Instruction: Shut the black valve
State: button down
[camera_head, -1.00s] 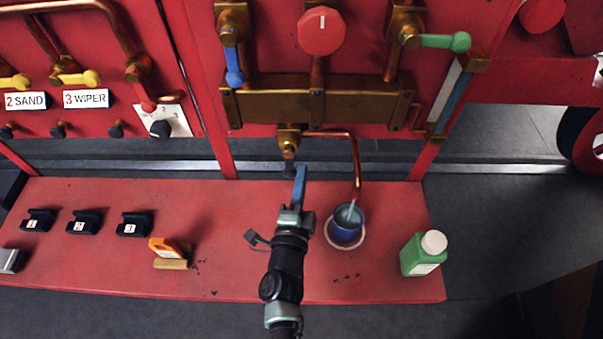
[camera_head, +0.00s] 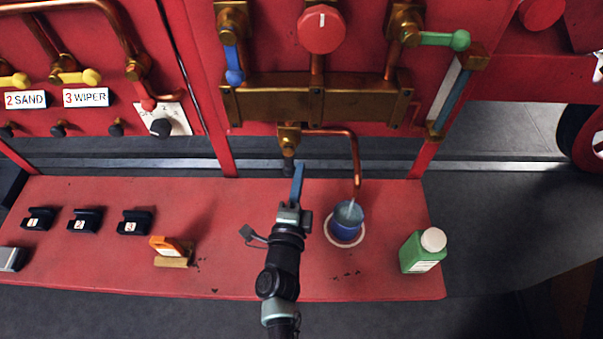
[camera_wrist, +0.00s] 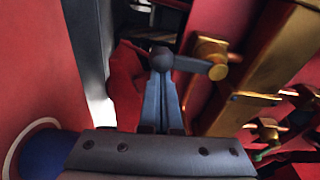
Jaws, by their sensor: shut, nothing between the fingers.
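The black valve's lever (camera_head: 289,167) hangs down from a brass body (camera_head: 289,138) under the brass manifold. In the wrist view its black knob (camera_wrist: 161,59) sits at the end of a dark lever running to the brass body (camera_wrist: 212,58). My gripper (camera_head: 299,167) is shut with nothing between its blue fingers. In the wrist view the fingertips (camera_wrist: 161,78) are just at the knob; I cannot tell whether they touch. A copper pipe (camera_head: 356,160) runs from the valve to a blue cup (camera_head: 347,232). Pale liquid (camera_head: 349,212) shows in the cup.
The cup stands on the red shelf (camera_head: 240,270), right of my gripper.

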jog(key=shift+a, duration=0.3)
jog(key=a+m, duration=0.1)
jog(key=m, duration=0.1)
jog(key=a+m+p, duration=0.1)
jog(key=m, duration=0.1)
jog(key=shift+a+g, duration=0.25)
jog(key=shift+g, duration=0.15)
jog(key=a+r+m+y+p, duration=0.2)
jog(key=a+r+m+p, duration=0.1)
jog(key=m, duration=0.8)
jog(key=shift+a+r+m+g+p, duration=0.35)
jog(key=shift+a+r, duration=0.4)
jog(key=shift+a, duration=0.5)
jog(key=shift+d+f, duration=0.1)
jog(key=b, duration=0.4)
send_near(285, 174)
jog(key=a, duration=0.4)
jog(key=shift+a+r, duration=0.25)
jog(key=shift+r, duration=0.05)
